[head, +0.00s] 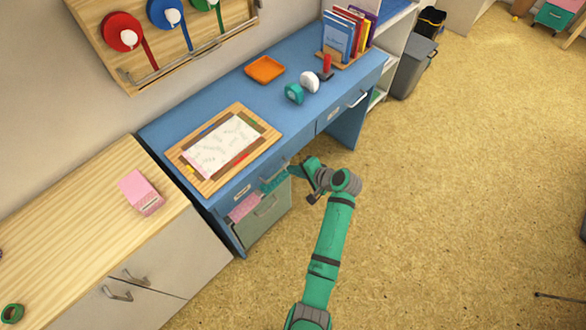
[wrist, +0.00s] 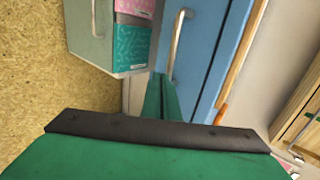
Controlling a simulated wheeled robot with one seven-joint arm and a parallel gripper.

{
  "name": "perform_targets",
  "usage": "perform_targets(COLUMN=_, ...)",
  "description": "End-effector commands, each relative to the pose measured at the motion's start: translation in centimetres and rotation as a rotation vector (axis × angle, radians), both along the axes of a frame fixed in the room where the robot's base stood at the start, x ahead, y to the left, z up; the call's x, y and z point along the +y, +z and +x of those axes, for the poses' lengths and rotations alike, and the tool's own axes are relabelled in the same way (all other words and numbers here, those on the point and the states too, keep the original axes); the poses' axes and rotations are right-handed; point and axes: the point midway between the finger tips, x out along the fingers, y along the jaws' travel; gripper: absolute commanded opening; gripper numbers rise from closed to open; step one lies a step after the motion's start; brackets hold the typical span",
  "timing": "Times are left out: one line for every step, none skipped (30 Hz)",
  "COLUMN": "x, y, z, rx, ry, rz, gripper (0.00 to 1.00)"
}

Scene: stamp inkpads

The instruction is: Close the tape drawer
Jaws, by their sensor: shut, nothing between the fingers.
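A grey-green lower drawer (head: 268,216) stands pulled out under the left end of the blue desk (head: 225,93). A pink box (head: 243,207) and a teal box (head: 273,181) show inside it. In the wrist view its front (wrist: 88,35) with a metal handle is at upper left. Above it is a blue desk drawer (wrist: 198,45) with a bar handle, which looks closed. I cannot read which label names tape. My gripper (head: 296,170) is shut and empty, beside the desk's front edge, near the open drawer; its green fingers (wrist: 160,95) point toward the blue drawer's handle.
A wooden board with a paper (head: 222,145) lies on the desk. An orange tray (head: 265,69), a teal tape dispenser (head: 293,93) and books (head: 340,38) stand farther back. A wooden-topped cabinet (head: 90,225) adjoins at left.

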Motion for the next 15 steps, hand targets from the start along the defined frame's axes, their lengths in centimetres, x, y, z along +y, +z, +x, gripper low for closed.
perform_targets(x=-0.9, y=-0.3, z=-0.5, rx=0.003, ry=-0.005, rz=0.0, gripper=0.0)
perform_targets(x=-1.4, y=-0.4, z=-0.7, rx=0.004, ry=-0.005, rz=0.001, gripper=0.0)
perform_targets(x=-2.0, y=-0.5, z=-1.0, rx=0.004, ry=-0.007, rz=0.0, gripper=0.0)
perform_targets(x=-2.6, y=-0.6, z=-1.3, rx=0.004, ry=-0.007, rz=0.0, gripper=0.0)
perform_targets(x=-3.0, y=-0.1, z=-1.6, rx=0.001, ry=-0.007, rz=0.0, gripper=0.0)
perform_targets(x=-3.6, y=0.5, z=-2.0, rx=0.0, ry=-0.009, rz=0.0, gripper=0.0)
perform_targets(x=-4.1, y=0.9, z=-2.3, rx=0.001, ry=-0.008, rz=0.001, gripper=0.0)
perform_targets(x=-4.4, y=1.3, z=-2.7, rx=0.0, ry=-0.008, rz=0.0, gripper=0.0)
perform_targets(x=-4.9, y=1.8, z=-3.1, rx=0.001, ry=-0.007, rz=0.001, gripper=0.0)
perform_targets(x=-5.2, y=2.2, z=-3.4, rx=0.002, ry=-0.005, rz=0.001, gripper=0.0)
perform_targets(x=-5.6, y=2.5, z=-3.7, rx=0.002, ry=-0.005, rz=0.001, gripper=0.0)
perform_targets(x=-6.0, y=3.0, z=-4.1, rx=0.002, ry=-0.004, rz=0.0, gripper=0.0)
perform_targets(x=-6.3, y=3.4, z=-4.3, rx=0.002, ry=-0.004, rz=0.001, gripper=0.0)
perform_targets(x=-6.6, y=3.6, z=-4.6, rx=0.002, ry=-0.004, rz=0.0, gripper=0.0)
perform_targets(x=-7.0, y=4.0, z=-4.9, rx=0.003, ry=-0.003, rz=0.001, gripper=0.0)
